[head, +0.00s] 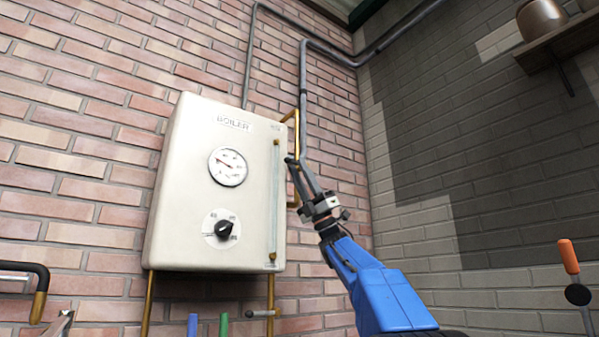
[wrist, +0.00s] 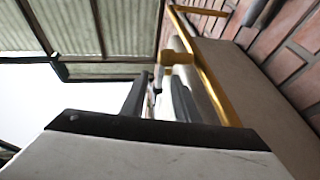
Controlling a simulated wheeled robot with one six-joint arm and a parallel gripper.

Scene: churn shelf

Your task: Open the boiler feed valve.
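A cream boiler (head: 165,215) hangs on the brick wall, with a round gauge (head: 228,167) and a black dial knob (head: 224,229) on its front. A sight tube with brass end fittings (head: 277,142) runs down its right side. A brass pipe (head: 270,294) comes out below, with a small grey lever-like part (head: 262,313) on it; I cannot tell whether this is the feed valve. My gripper (head: 291,162) is beside the boiler's upper right edge. In the wrist view its fingers (wrist: 158,98) stand apart, with a brass fitting (wrist: 178,57) beyond them. No held object shows.
Grey pipes (head: 303,80) and a bent brass pipe (head: 296,120) run close to my gripper. Blue (head: 193,325) and green (head: 223,325) upright handles show at the bottom edge. An orange-handled lever (head: 568,257) is at right, and a shelf (head: 560,45) is upper right.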

